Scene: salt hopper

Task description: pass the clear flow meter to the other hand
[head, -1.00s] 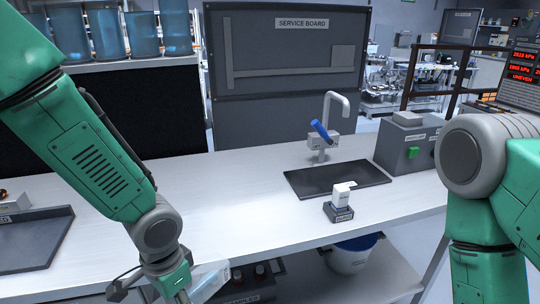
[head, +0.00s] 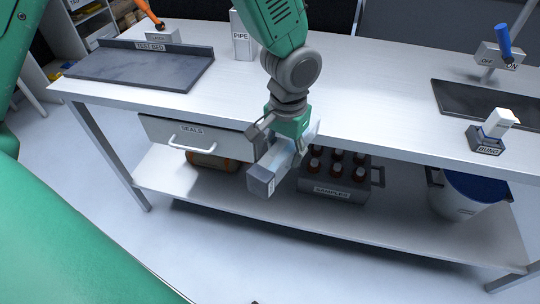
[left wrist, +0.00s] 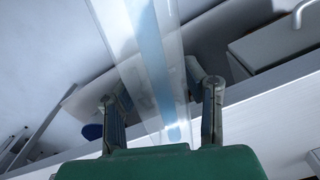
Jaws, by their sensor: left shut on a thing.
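The clear flow meter (head: 278,160) is a see-through body with a grey end block at its lower left. My left gripper (head: 283,143) is shut on it and holds it in front of the bench's front edge, tilted down to the left. In the left wrist view the clear flow meter (left wrist: 150,60) runs away between the two fingers (left wrist: 162,105), with a blue strip inside it. The fingers hide part of it in the head view.
The white bench (head: 370,95) carries a test bed tray (head: 140,68), a pipe box (head: 242,38) and a bung block (head: 486,140). Below are a seals drawer (head: 200,137), a samples crate (head: 340,187) and a bucket (head: 465,200). The floor in front is clear.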

